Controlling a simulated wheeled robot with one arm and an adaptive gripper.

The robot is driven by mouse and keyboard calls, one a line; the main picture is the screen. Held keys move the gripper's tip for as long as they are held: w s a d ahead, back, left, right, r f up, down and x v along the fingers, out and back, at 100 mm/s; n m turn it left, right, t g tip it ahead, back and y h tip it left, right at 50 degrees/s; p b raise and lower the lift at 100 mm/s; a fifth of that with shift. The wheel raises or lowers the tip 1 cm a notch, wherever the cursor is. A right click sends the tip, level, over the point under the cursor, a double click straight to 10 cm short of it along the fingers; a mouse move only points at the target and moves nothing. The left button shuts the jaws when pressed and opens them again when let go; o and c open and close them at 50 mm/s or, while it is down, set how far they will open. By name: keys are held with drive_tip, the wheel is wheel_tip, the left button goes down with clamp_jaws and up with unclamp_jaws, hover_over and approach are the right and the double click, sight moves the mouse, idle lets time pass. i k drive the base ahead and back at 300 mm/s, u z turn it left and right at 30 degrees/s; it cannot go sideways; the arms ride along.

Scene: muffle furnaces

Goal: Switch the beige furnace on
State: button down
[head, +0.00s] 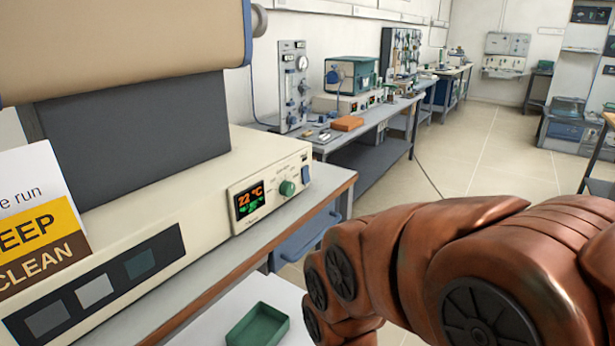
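The beige furnace (190,198) fills the left of the head view on a bench with a wooden edge. Its control panel (269,187) is at its front right corner. The panel has a lit display (249,201) reading about 22 °C in orange with green figures below. The switch's position is too small to tell. My copper-coloured arm crosses the lower right, apart from the panel. My gripper is not in view.
A sign (38,220) stands at the furnace's left. A green tray (257,326) lies on a white surface below the bench edge. Further benches with instruments, including a teal device (350,75), run along the back wall. The tiled floor (480,150) in the middle is clear.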

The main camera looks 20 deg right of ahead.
sight(306, 177)
drive_tip(key=z, duration=1.55)
drive_tip(key=k, duration=0.85)
drive_tip(key=u, duration=1.65)
drive_tip(key=i, duration=0.45)
